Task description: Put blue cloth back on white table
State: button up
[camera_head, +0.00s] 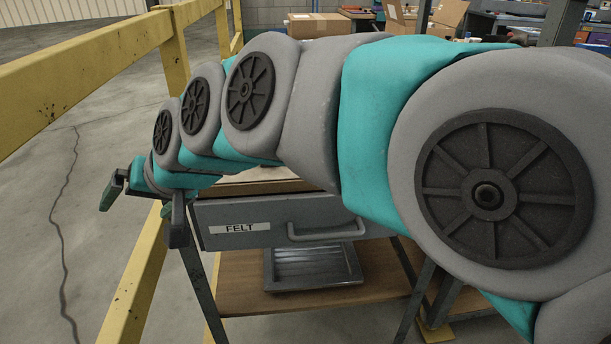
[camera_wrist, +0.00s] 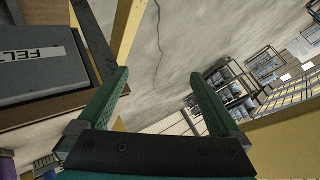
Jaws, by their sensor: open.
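No blue cloth shows in either view, and I cannot make out a white table. My gripper (camera_head: 145,208) is at the left in the head view, beside the yellow railing and left of a grey drawer labelled FELT (camera_head: 275,222). Its two green fingers stand wide apart in the wrist view (camera_wrist: 160,75), with nothing between them. The drawer also shows at the left of the wrist view (camera_wrist: 45,72). A small part of a pale worktop (camera_head: 262,183) shows above the drawer. My arm hides most of what lies behind it.
A yellow railing (camera_head: 95,62) runs along the left, close to my gripper. A grey metal tray (camera_head: 310,268) rests on a wooden lower shelf (camera_head: 240,285) under the drawer. Cardboard boxes (camera_head: 318,25) stand far back. Bare concrete floor (camera_head: 40,180) lies beyond the railing.

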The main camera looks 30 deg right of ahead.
jog(key=s+d+f+g+h, duration=0.2)
jog(key=s+d+f, duration=0.3)
jog(key=s, duration=0.3)
jog(key=s+d+f+n+g+h, duration=0.1)
jog(key=s+d+f+g+h, duration=0.1)
jog(key=s+d+f+g, duration=0.2)
jog(key=s+d+f+g+h, duration=0.2)
jog(key=s+d+f, duration=0.6)
jog(key=s, duration=0.4)
jog(key=shift+s+f+n+g, duration=0.3)
jog(key=shift+s+f+g, duration=0.05)
jog(key=shift+f+g, duration=0.4)
jog(key=shift+a, duration=0.1)
